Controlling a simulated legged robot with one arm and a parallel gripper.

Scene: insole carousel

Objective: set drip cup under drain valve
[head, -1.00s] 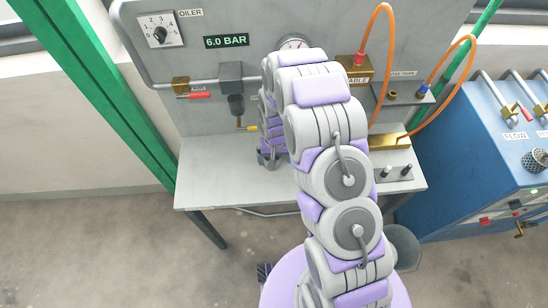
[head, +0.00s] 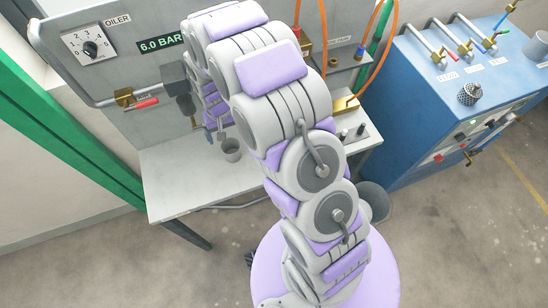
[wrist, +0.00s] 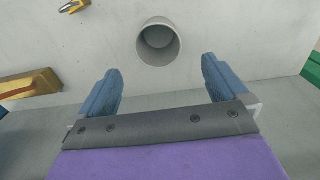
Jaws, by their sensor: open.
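A small grey cup (head: 231,150) stands upright on the bench, near the panel. In the wrist view the cup (wrist: 159,42) shows its open, empty mouth, just beyond the fingertips and between their lines. My gripper (head: 215,136) is beside the cup in the head view, partly hidden by my arm. In the wrist view my gripper (wrist: 160,70) has its two blue fingers wide apart with nothing between them. The drain valve (head: 194,122), with a small yellow handle, hangs below the dark filter bowl on the panel, left of my gripper. My arm hides part of the panel there.
The grey bench (head: 180,185) is clear left of the cup. Brass fittings (head: 345,104) with orange hoses stand right of my arm. A blue cabinet (head: 425,120) is further right. A green post (head: 75,150) rises at the left, and a grey bin (head: 374,203) stands on the floor.

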